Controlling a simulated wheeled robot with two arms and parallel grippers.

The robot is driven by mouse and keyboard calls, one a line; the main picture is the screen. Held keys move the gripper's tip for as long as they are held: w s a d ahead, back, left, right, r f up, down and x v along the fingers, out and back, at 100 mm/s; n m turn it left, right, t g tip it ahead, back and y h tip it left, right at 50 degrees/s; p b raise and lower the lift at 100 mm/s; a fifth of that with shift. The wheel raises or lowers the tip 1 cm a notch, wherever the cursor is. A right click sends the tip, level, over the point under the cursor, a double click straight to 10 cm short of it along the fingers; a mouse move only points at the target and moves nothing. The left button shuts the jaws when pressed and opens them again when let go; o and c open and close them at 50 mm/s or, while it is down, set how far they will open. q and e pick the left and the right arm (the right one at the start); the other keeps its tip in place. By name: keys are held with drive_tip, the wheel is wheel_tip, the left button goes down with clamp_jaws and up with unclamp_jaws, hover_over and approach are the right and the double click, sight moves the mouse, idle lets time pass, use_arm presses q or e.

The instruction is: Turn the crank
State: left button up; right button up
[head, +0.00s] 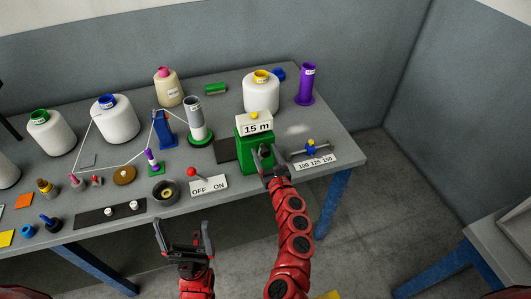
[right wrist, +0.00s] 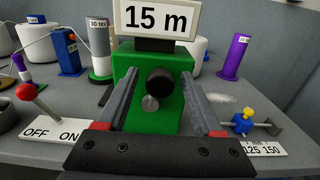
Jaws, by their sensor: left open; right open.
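A green box (head: 241,140) with a "15 m" sign (head: 257,129) on top stands near the table's front edge. In the right wrist view the green box (right wrist: 143,60) shows a round black knob (right wrist: 160,82), seen end-on, and a small grey disc (right wrist: 151,104) below it. The knob looks like the crank's handle; its arm is not clearly visible. My right gripper (head: 260,152) is open in front of the box, its fingers on either side of the knob. I cannot tell whether they touch it. My left gripper (head: 182,226) is open and empty, in front of the table edge.
A red-knobbed lever (head: 192,172) with an OFF/ON plate (head: 209,185) stands left of the box. A blue and yellow slider (head: 311,147) with a number plate (head: 315,162) is to the right. A purple tube (head: 306,84) and several bobbins stand behind.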

clamp_jaws()
idle(0.4)
idle(1.1)
